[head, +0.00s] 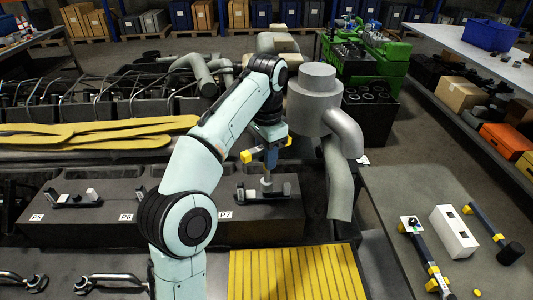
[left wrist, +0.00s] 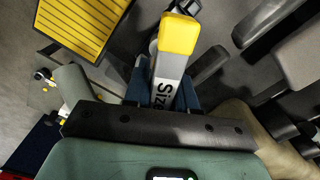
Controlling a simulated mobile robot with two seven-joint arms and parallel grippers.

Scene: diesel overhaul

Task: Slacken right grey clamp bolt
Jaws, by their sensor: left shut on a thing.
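My left gripper (head: 270,150) is above the right-hand clamp on the dark block, by the P7 label. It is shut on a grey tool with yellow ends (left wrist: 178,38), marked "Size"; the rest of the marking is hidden. The blue fingers flank the tool in the left wrist view. A grey shaft (head: 267,179) hangs below the gripper and reaches down to the black clamp (head: 250,197). I cannot tell whether it seats on the clamp's bolt, which is hidden. My right gripper is not in view.
A similar clamp (head: 72,202) sits at the block's left. A yellow slatted panel (head: 297,272) lies in front. The right bench (head: 385,190) holds a white box (head: 453,231) and long yellow-and-dark tools (head: 486,221). A large grey pipe (head: 340,178) stands right of the gripper.

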